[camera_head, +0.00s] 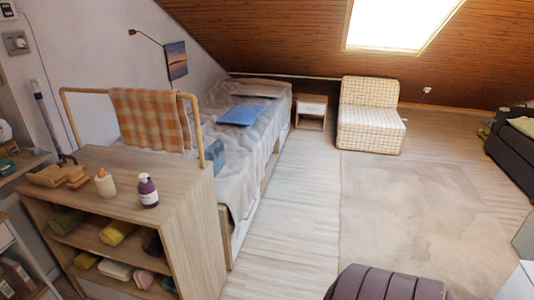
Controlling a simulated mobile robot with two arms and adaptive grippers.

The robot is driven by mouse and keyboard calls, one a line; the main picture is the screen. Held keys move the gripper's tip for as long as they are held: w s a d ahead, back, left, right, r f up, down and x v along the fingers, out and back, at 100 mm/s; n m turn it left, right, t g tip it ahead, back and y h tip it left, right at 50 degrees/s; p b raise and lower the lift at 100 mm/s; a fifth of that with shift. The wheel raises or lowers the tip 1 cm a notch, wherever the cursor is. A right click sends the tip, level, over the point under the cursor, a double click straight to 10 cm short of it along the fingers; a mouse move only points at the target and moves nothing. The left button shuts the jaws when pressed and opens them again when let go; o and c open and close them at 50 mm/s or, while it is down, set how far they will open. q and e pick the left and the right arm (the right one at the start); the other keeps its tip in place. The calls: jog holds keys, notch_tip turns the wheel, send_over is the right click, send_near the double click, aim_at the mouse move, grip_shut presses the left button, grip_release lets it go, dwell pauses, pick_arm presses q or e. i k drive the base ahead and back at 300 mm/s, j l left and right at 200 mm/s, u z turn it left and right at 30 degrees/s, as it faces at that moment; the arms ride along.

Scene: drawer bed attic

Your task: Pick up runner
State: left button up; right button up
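I cannot tell for certain which cloth is the runner. An orange and white checked cloth (150,118) hangs over the pale yellow rail (75,92) at the near end of the bed. A flat blue item (241,114) lies on the grey-beige bedspread (212,135). A large beige rug (410,205) lies on the floor at the right. Neither of my grippers is in view, and nothing is seen touching these things.
A wooden shelf unit (190,215) stands at the front left, with a purple bottle (147,191), a cream bottle (105,184) and wooden blocks on top. A dark ribbed seat (388,284) is at the bottom. The floor (296,205) beside the bed is clear.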

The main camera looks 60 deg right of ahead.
aim_at(215, 152)
jog(key=z, duration=1.45)
jog(key=i+l+z, duration=0.35)
jog(key=i, duration=0.15)
jog(key=i+l+z, duration=0.35)
jog(key=i, duration=0.2)
jog(key=i+z, duration=0.4)
jog(key=i, duration=0.15)
jog(key=i+u, duration=0.15)
jog(key=i, duration=0.3)
jog(key=i+l+u, duration=0.15)
jog(key=i, duration=0.3)
jog(key=i+l+u, duration=0.15)
jog(key=i, duration=0.3)
